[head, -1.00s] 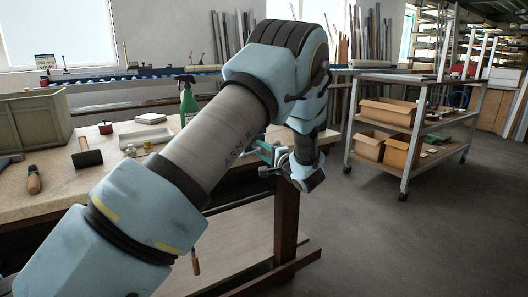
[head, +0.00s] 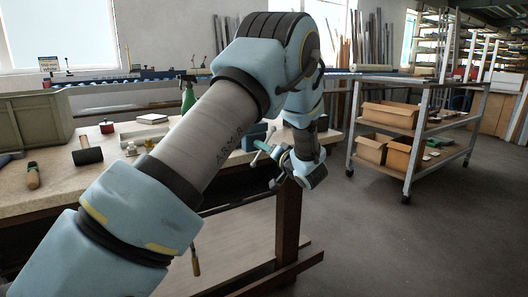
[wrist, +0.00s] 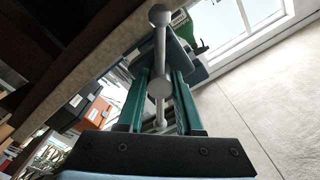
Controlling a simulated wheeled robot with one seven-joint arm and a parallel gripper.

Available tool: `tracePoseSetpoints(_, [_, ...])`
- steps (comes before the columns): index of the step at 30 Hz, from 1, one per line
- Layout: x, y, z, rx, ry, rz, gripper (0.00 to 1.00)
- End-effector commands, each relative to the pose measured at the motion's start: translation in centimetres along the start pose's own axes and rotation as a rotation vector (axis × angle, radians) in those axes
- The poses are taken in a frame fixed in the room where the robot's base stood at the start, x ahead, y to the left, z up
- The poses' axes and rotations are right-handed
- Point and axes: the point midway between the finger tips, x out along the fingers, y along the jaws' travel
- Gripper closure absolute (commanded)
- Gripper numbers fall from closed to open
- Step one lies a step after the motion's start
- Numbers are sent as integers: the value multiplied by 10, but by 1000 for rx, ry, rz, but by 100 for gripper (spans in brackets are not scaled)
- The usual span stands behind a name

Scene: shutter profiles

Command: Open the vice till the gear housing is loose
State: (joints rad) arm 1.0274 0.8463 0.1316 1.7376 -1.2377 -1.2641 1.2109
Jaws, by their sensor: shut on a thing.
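The vice (head: 256,136) is a blue-green body at the right end of the workbench, partly hidden behind my arm. Its grey handle bar (wrist: 160,48) with a round knob end shows in the wrist view, running up between my fingers. My gripper (wrist: 160,72) has two green fingers, closed on the bar. In the head view my gripper (head: 272,158) is at the bench's right end, in front of the vice, with the wrist tilted. I cannot make out the gear housing in either view.
The workbench (head: 50,195) carries a mallet (head: 87,152), a screwdriver-like tool (head: 32,176), a grey-green crate (head: 38,118) and a green spray bottle (head: 187,97). A trolley (head: 420,150) with cardboard boxes stands to the right. Open floor lies between them.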

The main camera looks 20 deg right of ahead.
Motion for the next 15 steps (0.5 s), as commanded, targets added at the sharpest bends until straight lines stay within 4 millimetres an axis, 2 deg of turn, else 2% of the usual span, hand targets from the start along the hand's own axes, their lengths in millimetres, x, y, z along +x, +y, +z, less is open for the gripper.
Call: tracePoseSetpoints(15, [2, -1, 1, -135, -1, -2, 100])
